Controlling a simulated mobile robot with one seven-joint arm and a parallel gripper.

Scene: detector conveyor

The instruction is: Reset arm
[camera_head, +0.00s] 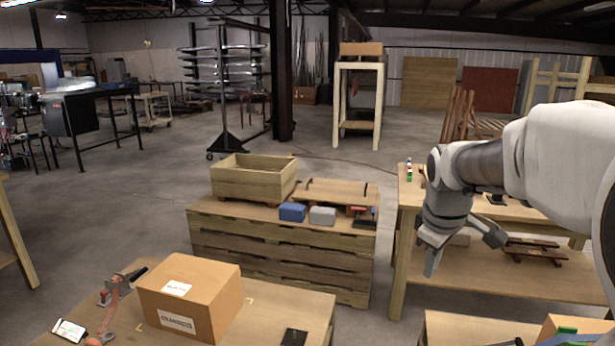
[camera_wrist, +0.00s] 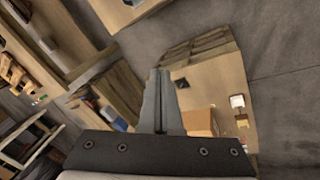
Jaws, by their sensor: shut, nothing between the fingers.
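My arm comes in from the right in the head view, bent, with my gripper (camera_head: 431,262) pointing down in front of the right-hand wooden workbench. The wrist view shows the two grey fingers of my gripper (camera_wrist: 160,80) pressed together, with nothing between them. The gripper is in the air and I see it touching nothing.
A cardboard box (camera_head: 190,296) and a reddish-brown device (camera_head: 113,300) sit on the front table (camera_head: 270,310). Behind, a wooden crate (camera_head: 253,178), a blue block (camera_head: 292,212) and a grey block (camera_head: 322,216) rest on a wooden stand (camera_head: 280,256).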

